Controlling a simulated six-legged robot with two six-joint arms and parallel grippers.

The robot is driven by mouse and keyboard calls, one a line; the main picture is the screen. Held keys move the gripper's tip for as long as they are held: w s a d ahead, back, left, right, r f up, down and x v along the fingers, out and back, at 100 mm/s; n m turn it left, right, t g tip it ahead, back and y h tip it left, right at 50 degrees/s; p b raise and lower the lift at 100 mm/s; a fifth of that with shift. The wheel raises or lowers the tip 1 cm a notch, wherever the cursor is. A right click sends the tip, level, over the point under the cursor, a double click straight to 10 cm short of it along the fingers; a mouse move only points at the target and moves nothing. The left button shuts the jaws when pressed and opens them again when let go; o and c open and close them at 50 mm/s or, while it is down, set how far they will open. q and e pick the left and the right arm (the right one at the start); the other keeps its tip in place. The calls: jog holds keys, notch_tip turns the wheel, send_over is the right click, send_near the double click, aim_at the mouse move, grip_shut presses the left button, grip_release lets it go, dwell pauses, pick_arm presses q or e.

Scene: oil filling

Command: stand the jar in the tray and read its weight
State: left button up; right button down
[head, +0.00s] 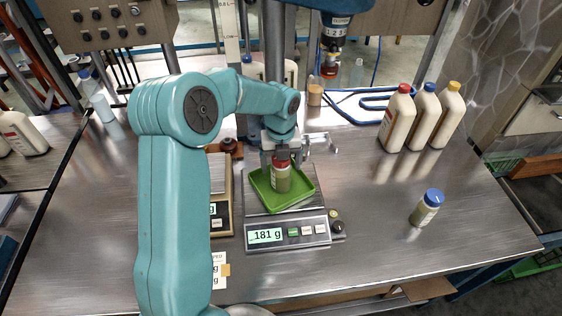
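A jar with a red lid (281,178) and a greenish body stands upright in the green tray (303,195). The tray rests on a scale (288,234) whose display reads 181 g. My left gripper (281,153) points down right at the jar's lid. Its fingers are small and partly hidden, so I cannot tell whether they grip the lid or stand apart from it. My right gripper is not in view.
A second scale (219,190) stands to the left, partly behind my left arm. A blue-lidded jar (427,208) stands to the right. White bottles with red (397,120), blue (425,120) and yellow caps (447,118) stand at the back right. The right front table is clear.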

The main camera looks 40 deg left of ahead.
pick_arm(q)
notch_tip(320, 180, up, 12)
jog(key=shift+r, duration=0.25)
dwell(0.3)
jog(key=shift+s, duration=0.1)
dwell(0.4)
